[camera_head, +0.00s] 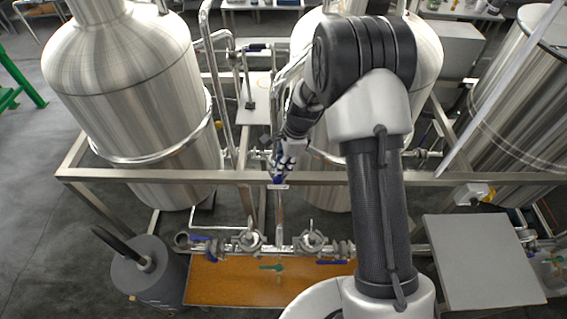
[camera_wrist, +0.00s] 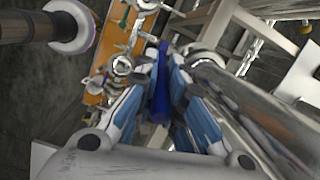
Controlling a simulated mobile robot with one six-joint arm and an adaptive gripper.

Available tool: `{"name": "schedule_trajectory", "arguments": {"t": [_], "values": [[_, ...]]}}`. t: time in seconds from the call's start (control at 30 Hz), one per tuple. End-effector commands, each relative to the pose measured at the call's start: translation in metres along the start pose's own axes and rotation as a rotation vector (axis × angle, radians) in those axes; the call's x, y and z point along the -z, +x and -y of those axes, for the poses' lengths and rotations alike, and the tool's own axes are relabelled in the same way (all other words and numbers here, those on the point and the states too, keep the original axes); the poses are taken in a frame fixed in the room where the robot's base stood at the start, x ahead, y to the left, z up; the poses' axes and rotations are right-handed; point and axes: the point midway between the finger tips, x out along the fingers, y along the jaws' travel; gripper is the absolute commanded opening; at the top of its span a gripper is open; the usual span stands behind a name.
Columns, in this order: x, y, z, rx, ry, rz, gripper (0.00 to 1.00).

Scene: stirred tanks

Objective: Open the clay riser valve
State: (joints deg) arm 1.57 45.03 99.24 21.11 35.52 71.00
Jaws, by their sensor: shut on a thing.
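My gripper (camera_head: 282,172) reaches down between the two front steel tanks, close to the metal frame's top rail. In the wrist view my gripper (camera_wrist: 162,115) is shut on a blue lever handle (camera_wrist: 158,92), which lies lengthwise between the blue-padded fingers. The handle seems to belong to a valve on the upright riser pipe (camera_head: 279,222), taken here as the clay riser valve. The valve body is mostly hidden by my gripper and the rail, and I cannot tell the lever's angle to the pipe. A small pale label (camera_head: 278,187) shows just below my gripper.
The steel frame rail (camera_head: 130,176) runs across in front of the tanks. Below are a manifold with blue-handled valves (camera_head: 335,262), a green handle (camera_head: 270,267) and an orange-brown tray (camera_head: 235,290). A grey cylinder (camera_head: 150,275) stands left, a grey panel (camera_head: 480,262) right.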

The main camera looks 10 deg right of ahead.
Motion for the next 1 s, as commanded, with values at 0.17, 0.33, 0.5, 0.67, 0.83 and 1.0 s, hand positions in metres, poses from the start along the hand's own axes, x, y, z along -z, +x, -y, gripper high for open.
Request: {"name": "schedule_trajectory", "arguments": {"t": [0.17,0.33,0.5,0.67,0.83,1.0], "values": [[-0.001,-0.001,0.002,0.005,0.000,0.001,0.19],[-0.001,-0.007,0.002,0.005,-0.001,0.001,0.31],[0.000,-0.034,0.002,0.008,-0.001,0.001,0.33],[0.000,-0.069,0.002,0.007,-0.001,0.001,0.33],[0.001,-0.100,0.001,0.005,0.001,0.001,0.33],[0.001,-0.117,0.000,0.002,-0.001,0.000,0.33]]}}
